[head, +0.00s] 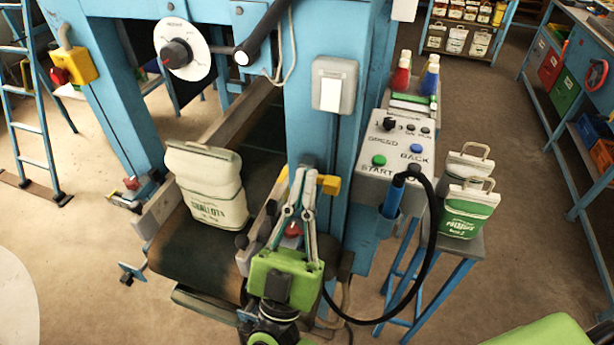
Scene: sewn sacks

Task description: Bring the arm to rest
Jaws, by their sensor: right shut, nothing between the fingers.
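My right gripper (305,178) is in the middle of the head view, in front of the blue machine post. Its fingers point up and away and are shut with nothing between them. Its green body is below the fingers, over the front right part of the conveyor. A cream sack (212,200) with green "Shallots" lettering stands on the dark conveyor belt (195,262), left of the gripper and apart from it. My left gripper is not in view.
The blue post (326,135) rises just behind the gripper. A control box (388,150) with a looping black cable (432,240) is close on the right. A green-and-white sack (467,210) and a pale sack (464,163) stand on a blue-legged stand. Open floor lies farther right.

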